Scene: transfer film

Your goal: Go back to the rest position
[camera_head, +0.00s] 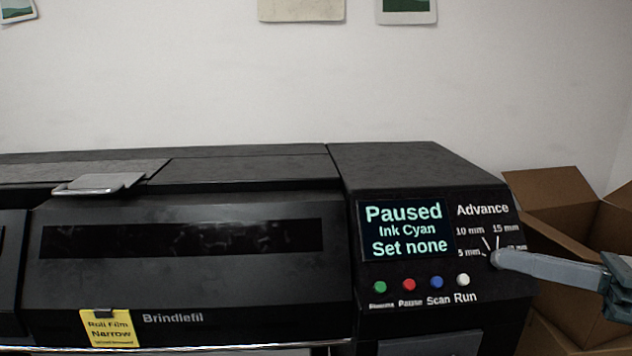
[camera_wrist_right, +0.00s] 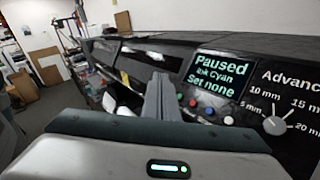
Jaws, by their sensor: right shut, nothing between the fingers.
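My right gripper (camera_head: 500,259) comes in from the right in the head view. Its shut, empty fingers are in front of the Advance dial and hide part of it and its marks. In the right wrist view my right gripper (camera_wrist_right: 160,82) points toward the printer front, left of the display. The black printer (camera_head: 200,270) has a display (camera_head: 405,230) reading "Paused, Ink Cyan, Set none". The Advance dial (camera_wrist_right: 276,124) shows in the right wrist view with 5, 10, 15 and 20 mm marks. Whether the fingers touch the panel I cannot tell. My left gripper is not in view.
Green (camera_head: 380,287), red (camera_head: 409,285), blue (camera_head: 437,282) and white (camera_head: 463,280) buttons sit below the display. A yellow label (camera_head: 108,328) reads "Roll Film Narrow". An open cardboard box (camera_head: 560,195) stands right of the printer, behind my right arm. Open floor (camera_wrist_right: 50,105) shows at left in the wrist view.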

